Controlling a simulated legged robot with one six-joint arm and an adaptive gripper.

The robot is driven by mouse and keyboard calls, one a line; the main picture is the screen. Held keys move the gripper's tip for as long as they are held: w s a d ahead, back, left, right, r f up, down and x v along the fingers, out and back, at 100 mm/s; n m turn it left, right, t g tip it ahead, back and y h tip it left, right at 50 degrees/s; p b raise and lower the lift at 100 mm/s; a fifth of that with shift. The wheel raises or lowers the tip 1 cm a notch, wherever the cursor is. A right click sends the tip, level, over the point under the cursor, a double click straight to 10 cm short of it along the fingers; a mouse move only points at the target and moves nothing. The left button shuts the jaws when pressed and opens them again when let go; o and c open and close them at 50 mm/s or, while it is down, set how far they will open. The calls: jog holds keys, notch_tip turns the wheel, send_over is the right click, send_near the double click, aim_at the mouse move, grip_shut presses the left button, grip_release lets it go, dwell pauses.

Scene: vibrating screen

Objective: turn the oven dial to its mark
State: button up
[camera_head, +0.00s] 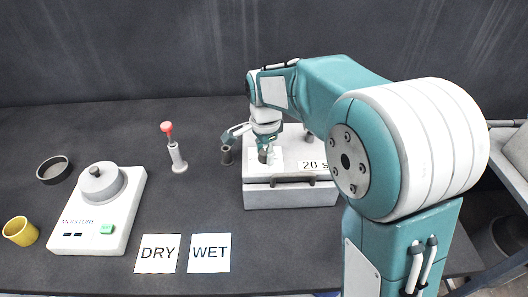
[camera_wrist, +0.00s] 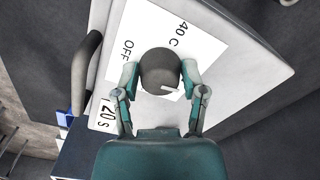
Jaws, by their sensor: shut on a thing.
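The oven (camera_head: 290,196) is a light grey box on the dark table, with a white label plate (camera_wrist: 205,46) on its top reading "OFF" and "40 C". The dial (camera_wrist: 160,70) is a dark round knob with a white pointer line, which points to the lower right in the wrist view. My gripper (camera_wrist: 160,78) reaches down from above and is shut on the dial, one finger on each side. In the head view the dial (camera_head: 265,155) is partly hidden by my gripper (camera_head: 264,146).
A moisture meter (camera_head: 100,240), a black dish (camera_head: 54,170), a yellow cup (camera_head: 20,231) and a red-topped tool (camera_head: 174,148) stand to the left. "DRY" (camera_head: 158,254) and "WET" (camera_head: 209,253) cards lie in front. A "20 s" label (camera_wrist: 104,118) and dark handle (camera_wrist: 86,75) are near the dial.

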jog(key=n, duration=0.4)
jog(key=shift+f+n, duration=0.15)
jog(key=shift+n, duration=0.25)
jog(key=n, duration=0.3)
jog(key=shift+n, duration=0.3)
jog(key=n, duration=0.9)
jog(key=shift+w, duration=0.1)
jog(key=n, duration=0.4)
jog(key=shift+n, duration=0.3)
jog(key=n, duration=0.9)
jog(key=shift+n, duration=1.8)
